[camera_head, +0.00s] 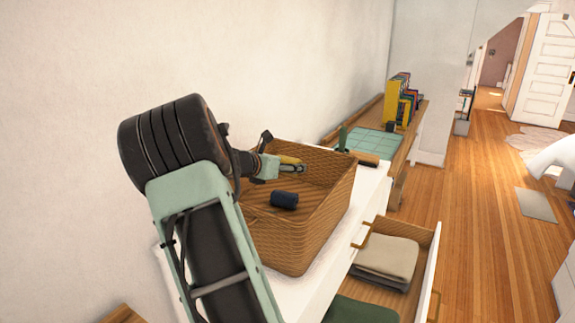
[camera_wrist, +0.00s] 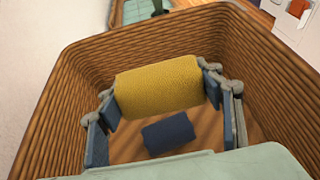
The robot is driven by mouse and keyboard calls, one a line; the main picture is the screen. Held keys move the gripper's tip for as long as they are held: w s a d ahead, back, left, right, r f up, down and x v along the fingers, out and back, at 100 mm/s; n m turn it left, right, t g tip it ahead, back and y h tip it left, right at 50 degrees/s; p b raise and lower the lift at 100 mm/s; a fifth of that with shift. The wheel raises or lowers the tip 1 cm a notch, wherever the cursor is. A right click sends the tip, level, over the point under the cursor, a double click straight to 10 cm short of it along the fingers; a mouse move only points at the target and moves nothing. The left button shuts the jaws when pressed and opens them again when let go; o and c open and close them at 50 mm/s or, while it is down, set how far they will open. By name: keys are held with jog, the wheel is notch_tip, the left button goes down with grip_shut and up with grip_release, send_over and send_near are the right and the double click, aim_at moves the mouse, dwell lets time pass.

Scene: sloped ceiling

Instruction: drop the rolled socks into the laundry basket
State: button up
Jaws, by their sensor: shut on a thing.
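A woven brown laundry basket (camera_head: 302,235) stands on a white dresser; its walls surround the wrist view (camera_wrist: 62,110). My gripper (camera_head: 295,167) is shut on a yellow rolled pair of socks (camera_wrist: 158,86). The yellow roll also shows small between the fingers in the head view (camera_head: 289,160). In the wrist view, the fingers press its left and right ends, and it is inside the outline of the basket's rim. A dark blue roll (camera_head: 284,200) lies on the basket floor, apart from the yellow one; it also shows in the wrist view (camera_wrist: 168,134). How high the yellow roll is held is hard to tell.
A drawer below is open, with folded beige cloth (camera_head: 387,257) and dark green cloth (camera_head: 358,311) in it. Behind the basket are a pale green mat (camera_head: 366,141) and several upright books (camera_head: 401,98). A wall runs along the left. Wood floor is open at right.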

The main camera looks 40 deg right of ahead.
jog(key=o, duration=1.2)
jog(key=shift+c, duration=0.2)
jog(key=v, duration=1.2)
jog(key=shift+r, duration=0.15)
